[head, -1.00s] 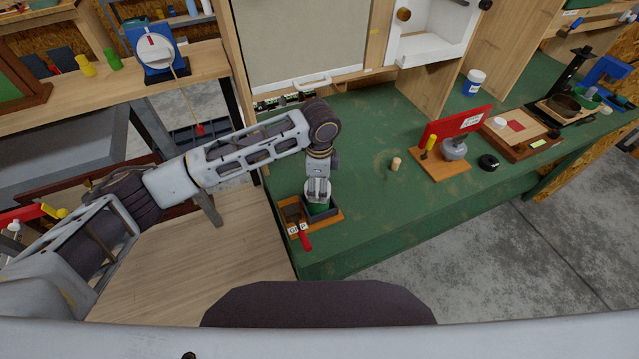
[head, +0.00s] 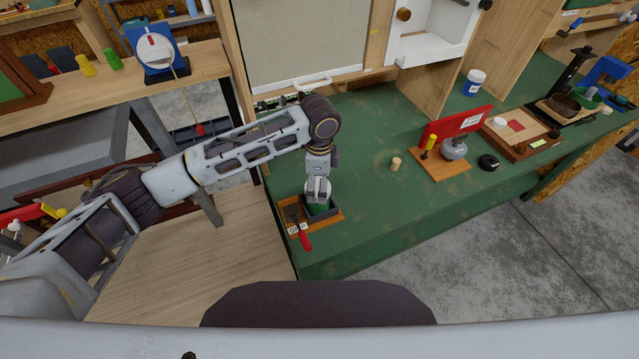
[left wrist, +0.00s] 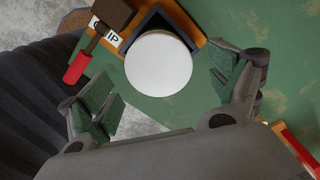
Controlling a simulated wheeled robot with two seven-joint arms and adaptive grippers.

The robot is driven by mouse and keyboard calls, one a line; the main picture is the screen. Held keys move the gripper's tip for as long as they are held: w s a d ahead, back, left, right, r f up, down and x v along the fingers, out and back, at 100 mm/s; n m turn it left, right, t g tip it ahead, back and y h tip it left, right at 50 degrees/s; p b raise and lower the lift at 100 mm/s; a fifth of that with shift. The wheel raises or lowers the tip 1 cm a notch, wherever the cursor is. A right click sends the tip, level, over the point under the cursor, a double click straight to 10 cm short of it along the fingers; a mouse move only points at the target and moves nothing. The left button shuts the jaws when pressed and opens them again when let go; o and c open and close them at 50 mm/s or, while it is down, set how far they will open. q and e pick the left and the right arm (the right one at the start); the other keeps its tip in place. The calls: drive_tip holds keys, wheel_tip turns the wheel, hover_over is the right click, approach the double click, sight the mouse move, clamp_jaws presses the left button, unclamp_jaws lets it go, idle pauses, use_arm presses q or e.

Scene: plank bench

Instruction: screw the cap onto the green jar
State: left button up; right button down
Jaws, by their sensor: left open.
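The green jar (head: 319,209) stands in a dark square holder on a small wooden board (head: 291,213) near the bench's left front edge. In the left wrist view a round white cap (left wrist: 158,64) is seen from above and hides the jar under it; I cannot tell how far it is threaded. My left gripper (head: 317,198) is directly over the jar and points down. In the left wrist view its green-padded fingers (left wrist: 168,92) are spread wide on either side of the cap, with gaps visible. My right gripper is out of view.
A red-handled clamp (head: 304,239) and a label sit on the board's front side. Farther right are a board with a red sign (head: 458,126) and a black round piece (head: 489,161). Green bench between is clear.

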use_arm(q)
wheel_tip(320, 180, up, 11)
idle(0.6)
idle(0.6)
